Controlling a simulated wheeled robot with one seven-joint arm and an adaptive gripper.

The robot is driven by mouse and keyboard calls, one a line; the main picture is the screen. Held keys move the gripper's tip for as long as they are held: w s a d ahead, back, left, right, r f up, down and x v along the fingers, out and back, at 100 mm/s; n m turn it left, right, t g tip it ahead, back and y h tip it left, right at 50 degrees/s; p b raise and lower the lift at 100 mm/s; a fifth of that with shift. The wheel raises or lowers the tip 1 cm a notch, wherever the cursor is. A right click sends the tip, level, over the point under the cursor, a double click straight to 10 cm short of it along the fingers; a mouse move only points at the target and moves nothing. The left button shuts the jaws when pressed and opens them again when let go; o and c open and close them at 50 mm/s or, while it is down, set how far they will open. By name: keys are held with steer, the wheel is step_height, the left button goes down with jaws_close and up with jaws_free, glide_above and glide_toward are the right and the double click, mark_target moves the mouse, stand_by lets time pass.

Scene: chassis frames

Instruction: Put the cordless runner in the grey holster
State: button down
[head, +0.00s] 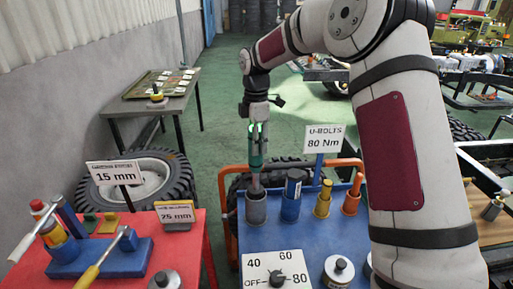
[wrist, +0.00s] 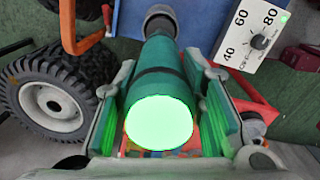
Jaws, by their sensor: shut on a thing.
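My gripper (head: 258,128) is shut on the green cordless runner (head: 256,152), which hangs upright with its narrow nose down. In the wrist view the runner (wrist: 165,75) lies between the two fingers, its round end glowing pale green. The grey holster (head: 256,211) stands at the left of the blue cart top. The runner's nose tip is at the holster's mouth in the head view; I cannot tell how far inside it is. The runner's body is above the rim. In the wrist view a dark grey round part shows beyond the runner, partly hidden by it.
A blue holster (head: 291,208), a yellow one (head: 322,205) and an orange one (head: 351,203) stand right of the grey one. A dial panel (head: 277,272) is in front. An orange rail (head: 222,215) edges the cart. A red table (head: 185,250) with tools stands left.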

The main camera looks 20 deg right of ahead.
steer(key=shift+f, duration=1.1)
steer(key=c, duration=1)
jaws_free()
steer(key=shift+f, duration=0.15)
steer(key=shift+c, duration=0.2)
